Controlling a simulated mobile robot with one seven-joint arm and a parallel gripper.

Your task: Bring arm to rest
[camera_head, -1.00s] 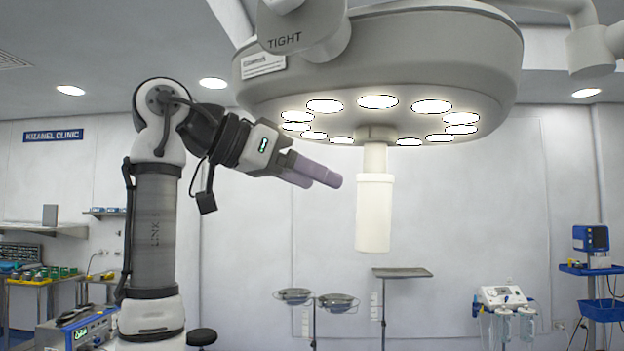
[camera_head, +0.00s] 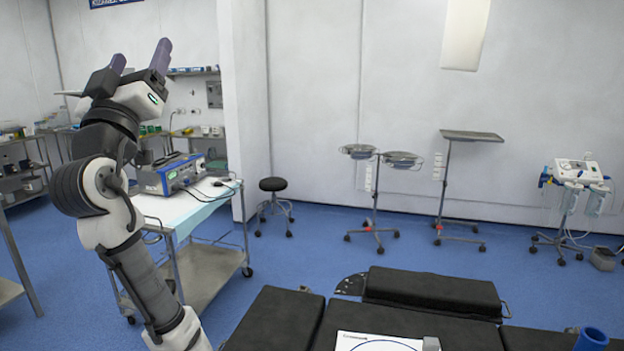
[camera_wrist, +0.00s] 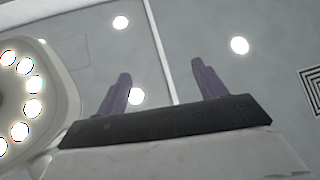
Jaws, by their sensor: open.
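My arm stands at the left in the head view, folded upward. My gripper (camera_head: 139,60) points up with its two purple fingers apart and nothing between them. In the wrist view my gripper (camera_wrist: 160,88) is also open and empty, with the ceiling and its round lights beyond the fingers.
A black operating table (camera_head: 270,320) lies in front. A cart (camera_head: 205,212) with a blue device (camera_head: 170,174) stands behind my arm. Blue floor (camera_head: 310,255) is open between.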

